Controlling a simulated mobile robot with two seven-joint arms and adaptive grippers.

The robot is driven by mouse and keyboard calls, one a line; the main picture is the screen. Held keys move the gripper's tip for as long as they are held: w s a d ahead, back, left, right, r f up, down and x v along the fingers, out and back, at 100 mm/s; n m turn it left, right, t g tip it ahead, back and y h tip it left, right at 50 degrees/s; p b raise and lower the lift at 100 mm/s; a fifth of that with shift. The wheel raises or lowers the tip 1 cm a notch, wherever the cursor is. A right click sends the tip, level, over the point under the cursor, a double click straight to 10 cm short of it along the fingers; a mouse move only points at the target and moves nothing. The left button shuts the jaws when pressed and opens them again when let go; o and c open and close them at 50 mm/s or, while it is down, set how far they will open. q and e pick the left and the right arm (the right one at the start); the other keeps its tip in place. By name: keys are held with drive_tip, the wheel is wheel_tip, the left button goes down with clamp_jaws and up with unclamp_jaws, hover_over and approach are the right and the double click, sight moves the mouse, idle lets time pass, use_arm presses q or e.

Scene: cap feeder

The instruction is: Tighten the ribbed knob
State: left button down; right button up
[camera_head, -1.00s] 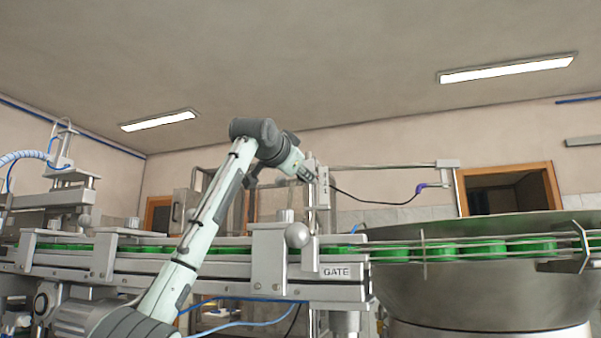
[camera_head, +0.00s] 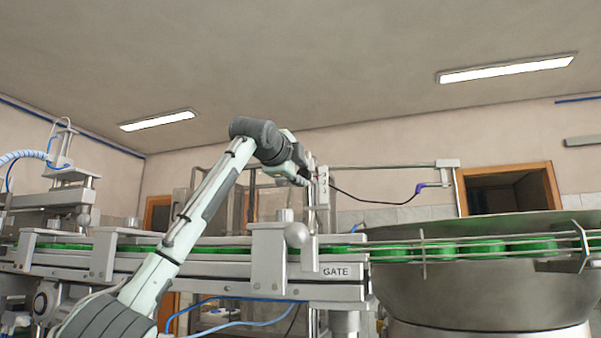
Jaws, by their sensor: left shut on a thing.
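My left arm rises from the lower left, bends at a dark elbow and comes down to a grey post bracket (camera_head: 323,186) above the conveyor. My left gripper (camera_head: 307,178) is small and dark there, at the left side of the bracket. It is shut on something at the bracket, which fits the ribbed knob. The knob itself is hidden by the gripper and wrist, so its ribs and how far it is turned cannot be seen. My right gripper is not in view.
A large steel bowl (camera_head: 470,290) stands at right. A black cable (camera_head: 375,200) runs right from the bracket to a purple connector (camera_head: 420,187).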

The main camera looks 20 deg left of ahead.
use_arm(q)
drive_tip(key=m, duration=0.6)
drive_tip(key=shift+m, duration=0.4)
idle(0.3)
drive_tip(key=c, duration=1.2)
unclamp_jaws()
drive_tip(key=s, duration=1.2)
drive_tip(key=shift+a, duration=0.25)
drive_tip(key=shift+f, duration=0.1)
